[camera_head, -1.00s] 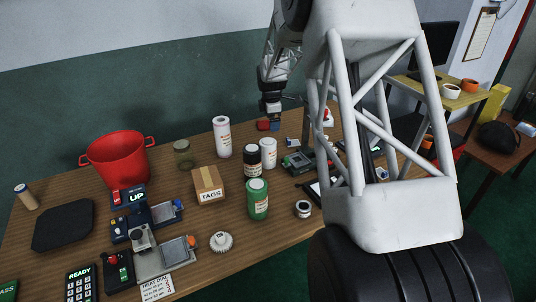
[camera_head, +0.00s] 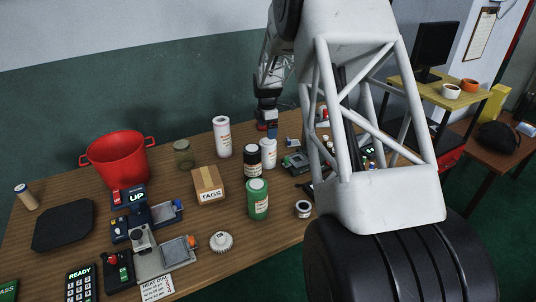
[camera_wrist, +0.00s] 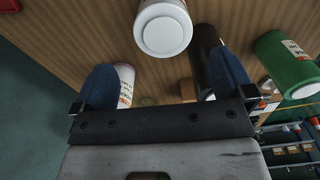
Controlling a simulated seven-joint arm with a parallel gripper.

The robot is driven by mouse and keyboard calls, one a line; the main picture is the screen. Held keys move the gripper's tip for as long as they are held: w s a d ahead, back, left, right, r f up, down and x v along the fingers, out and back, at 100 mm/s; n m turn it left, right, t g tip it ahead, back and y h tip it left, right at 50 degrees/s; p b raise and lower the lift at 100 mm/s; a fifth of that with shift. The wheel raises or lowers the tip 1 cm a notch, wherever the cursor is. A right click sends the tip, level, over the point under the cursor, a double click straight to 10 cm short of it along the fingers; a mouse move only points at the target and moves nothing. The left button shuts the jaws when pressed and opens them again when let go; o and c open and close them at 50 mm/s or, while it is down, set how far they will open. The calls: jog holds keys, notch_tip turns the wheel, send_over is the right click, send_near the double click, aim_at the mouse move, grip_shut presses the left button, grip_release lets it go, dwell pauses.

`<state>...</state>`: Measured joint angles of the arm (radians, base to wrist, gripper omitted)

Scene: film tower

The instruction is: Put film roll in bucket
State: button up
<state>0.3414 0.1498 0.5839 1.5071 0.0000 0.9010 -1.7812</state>
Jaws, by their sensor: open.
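The red bucket (camera_head: 117,160) with two handles stands at the back left of the table; only its edge shows in the wrist view (camera_wrist: 9,5). I cannot tell for sure which item is the film roll. A tall white labelled cylinder (camera_head: 222,137) stands right of the bucket. A shorter white labelled cylinder (camera_head: 268,154) stands beside a dark bottle (camera_head: 252,162). My gripper (camera_head: 268,131) is low, just behind the shorter white cylinder. In the wrist view its blue fingers (camera_wrist: 165,72) are apart, with a white round-ended cylinder (camera_wrist: 163,32) ahead between them. Nothing is held.
A green bottle (camera_head: 258,202), a TAGS box (camera_head: 208,187) and a glass jar (camera_head: 183,154) stand mid-table. Devices with an UP display (camera_head: 136,197) are at front left. A small round container (camera_head: 303,209) is near the right edge. A dark mat (camera_head: 63,225) lies far left.

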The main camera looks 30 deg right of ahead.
aim_at(267, 141)
jog(key=shift+f, duration=1.3)
jog(key=shift+s+a+f, duration=0.1)
jog(key=shift+f, duration=1.2)
jog(key=shift+s+f, duration=0.1)
jog(key=shift+f, duration=1.2)
jog(key=c, duration=1.6)
jog(key=shift+r, duration=0.15)
